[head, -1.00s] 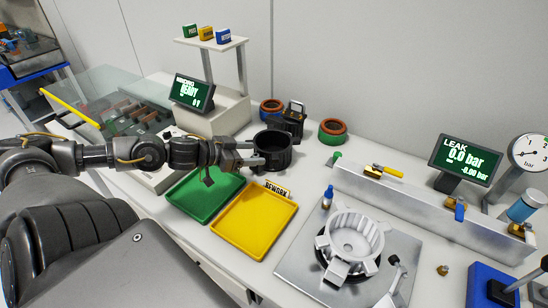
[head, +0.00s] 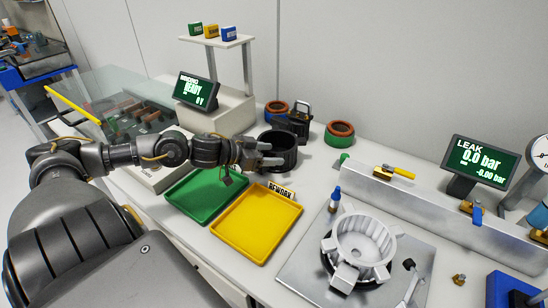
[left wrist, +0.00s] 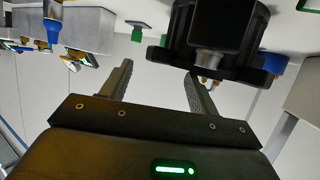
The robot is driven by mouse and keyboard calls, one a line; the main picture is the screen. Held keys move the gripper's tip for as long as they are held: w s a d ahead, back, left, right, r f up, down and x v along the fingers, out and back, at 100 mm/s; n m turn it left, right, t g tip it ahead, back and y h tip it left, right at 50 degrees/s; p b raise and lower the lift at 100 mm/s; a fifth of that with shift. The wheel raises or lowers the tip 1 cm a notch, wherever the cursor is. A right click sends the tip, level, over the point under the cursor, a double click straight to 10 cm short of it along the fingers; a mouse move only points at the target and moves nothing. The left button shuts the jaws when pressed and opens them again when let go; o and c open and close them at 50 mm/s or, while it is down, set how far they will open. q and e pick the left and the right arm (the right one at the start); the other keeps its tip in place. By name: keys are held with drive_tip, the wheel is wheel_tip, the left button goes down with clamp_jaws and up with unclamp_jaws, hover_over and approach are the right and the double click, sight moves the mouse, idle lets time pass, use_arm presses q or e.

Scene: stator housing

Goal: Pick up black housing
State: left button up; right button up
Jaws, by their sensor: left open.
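The black housing (head: 287,154) is a dark, open-topped round cup standing on the bench behind the yellow tray. My left gripper (head: 272,155) is open at its left side, and its fingers overlap the housing in the head view. I cannot tell whether they touch it. In the left wrist view the two fingers (left wrist: 158,88) are spread apart with nothing between them. A dark flanged body (left wrist: 212,35), which looks like the housing, fills the top of that view beyond the fingertips. My right gripper is not in view.
A green tray (head: 190,211) and a yellow tray (head: 243,248) lie in front. A white finned housing (head: 362,240) sits on a metal plate to the right. A display (head: 198,90) stands at the left.

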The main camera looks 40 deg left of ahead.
sight(283, 155)
use_arm(q)
drive_tip(key=shift+w+d+f, duration=0.15)
drive_tip(key=shift+w, duration=0.2)
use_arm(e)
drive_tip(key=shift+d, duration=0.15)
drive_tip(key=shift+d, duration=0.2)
use_arm(q)
drive_tip(key=shift+w+d+f, duration=0.1)
drive_tip(key=shift+w, duration=0.25)
drive_tip(key=x, duration=0.2)
drive_tip(key=shift+w+d+f, duration=0.1)
drive_tip(key=shift+w+d, duration=0.05)
drive_tip(key=shift+w, duration=0.2)
drive_tip(key=shift+w+d+f, duration=0.25)
drive_tip(key=shift+w+f, duration=0.05)
drive_tip(key=shift+w, duration=0.25)
drive_tip(key=shift+d+f, duration=0.1)
drive_tip(key=shift+d, duration=0.05)
clamp_jaws()
drive_tip(key=shift+f, duration=0.1)
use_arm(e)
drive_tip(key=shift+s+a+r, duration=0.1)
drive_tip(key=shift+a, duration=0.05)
